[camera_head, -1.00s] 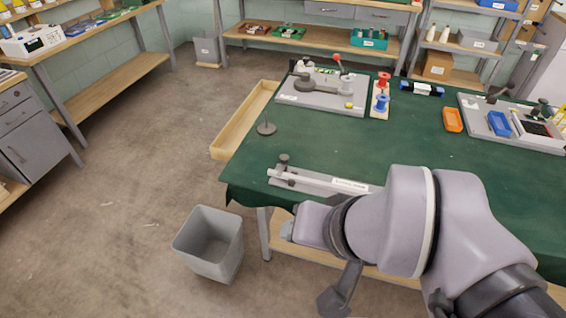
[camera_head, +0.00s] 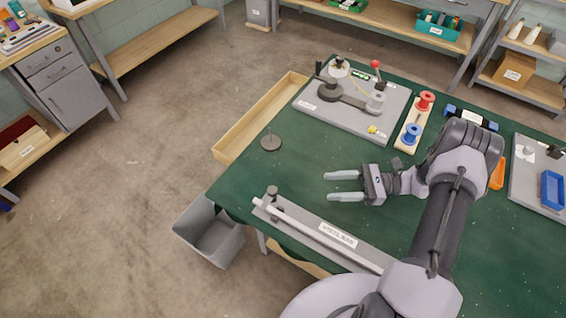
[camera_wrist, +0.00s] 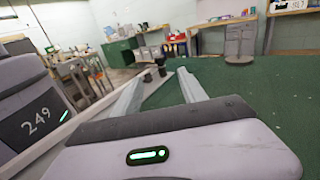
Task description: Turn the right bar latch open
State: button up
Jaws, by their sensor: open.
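The pale steel bar (camera_head: 298,228) lies along a grey base plate (camera_head: 312,221) at the table's near edge, with a "STEEL BAR" label beside it. A dark latch post (camera_head: 272,193) stands by the bar's left end. My arm covers the right end of the bar, so I cannot see the right latch in the head view. My gripper (camera_head: 329,186) is open and empty above the green table, beyond the bar and pointing left. In the wrist view, the open fingers (camera_wrist: 162,74) point toward two small dark knobs, which look far off.
A grey fixture board (camera_head: 345,120) with a lever and a wooden strip of spools (camera_head: 413,124) stand beyond my gripper. A small round stand (camera_head: 270,142) is at the left table edge. A grey bin (camera_head: 210,234) is on the floor. The table's middle is partly clear.

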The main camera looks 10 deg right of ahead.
aim_at(272, 190)
jog(key=shift+a+f, duration=0.2)
jog(key=a+b, duration=0.1)
jog(key=a, duration=1)
jog(key=w+a+b, duration=0.1)
jog(key=a, duration=0.5)
jog(key=shift+a+b, duration=0.2)
jog(key=shift+b, duration=0.1)
grip_shut()
